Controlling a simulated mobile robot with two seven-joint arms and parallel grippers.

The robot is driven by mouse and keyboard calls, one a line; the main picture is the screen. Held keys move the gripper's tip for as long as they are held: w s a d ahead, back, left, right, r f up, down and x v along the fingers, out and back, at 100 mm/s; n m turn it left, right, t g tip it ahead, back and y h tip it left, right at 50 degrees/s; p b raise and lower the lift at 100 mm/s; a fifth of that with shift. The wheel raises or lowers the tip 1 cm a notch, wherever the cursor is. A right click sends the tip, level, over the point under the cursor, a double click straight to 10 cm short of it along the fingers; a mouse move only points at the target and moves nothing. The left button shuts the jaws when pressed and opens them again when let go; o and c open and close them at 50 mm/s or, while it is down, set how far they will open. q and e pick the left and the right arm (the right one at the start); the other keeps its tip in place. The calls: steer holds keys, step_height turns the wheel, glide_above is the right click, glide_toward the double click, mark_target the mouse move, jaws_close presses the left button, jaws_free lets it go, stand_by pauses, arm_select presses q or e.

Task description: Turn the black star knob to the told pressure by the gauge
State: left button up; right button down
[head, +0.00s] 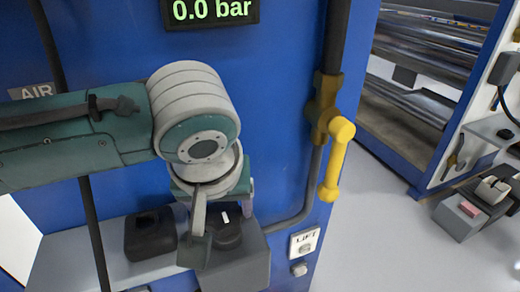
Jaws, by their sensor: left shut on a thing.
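The black star knob (229,238), with a white mark on its top, sits on a grey block on the ledge against the blue panel. My left gripper (220,226) points down from above and is shut on the knob. One finger stands in front of the knob and hides part of it; the other finger is mostly hidden behind. The gauge (211,10) at the top of the panel reads 0.0 bar in green digits; its upper edge is cut off. My right gripper is not in view.
A black block (150,233) stands on the grey ledge (75,262) left of the knob. An AIR label (32,91) is at left. Rollers (425,75) lie beyond open floor at right.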

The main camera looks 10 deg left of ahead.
arm_select(q)
steer(key=shift+c, duration=1.4)
